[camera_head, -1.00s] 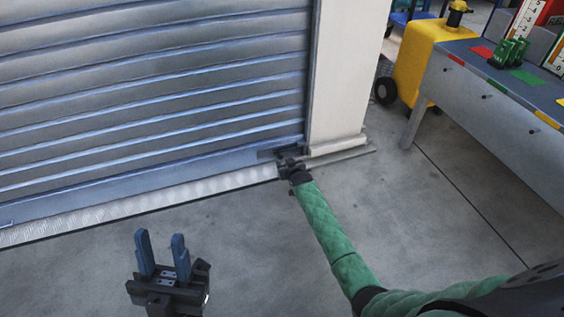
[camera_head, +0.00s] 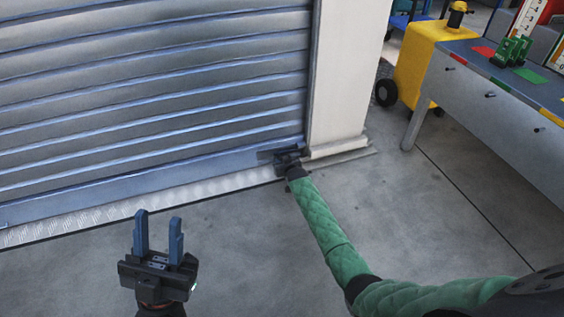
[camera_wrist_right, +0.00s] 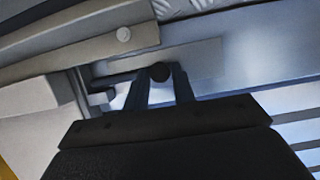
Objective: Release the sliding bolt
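The sliding bolt (camera_wrist_right: 198,55) is a flat grey bar at the lower right corner of the closed roller shutter (camera_head: 150,90), with a dark round knob (camera_wrist_right: 159,72). My right gripper (camera_head: 284,156) is at this corner, and its body hides most of the bolt in the head view. In the right wrist view, the blue fingers (camera_wrist_right: 160,80) stand on either side of the knob, with their tips close against it. I cannot tell whether they are clamped on it. My left gripper (camera_head: 158,236) is open and empty above the floor, away from the shutter.
A pale door post (camera_head: 342,75) stands right of the bolt, with a low ledge (camera_head: 340,150) at its foot. A metal tread plate (camera_head: 130,208) runs below the shutter. A grey workbench (camera_head: 500,100) and yellow cart (camera_head: 425,55) stand at right. The floor between is clear.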

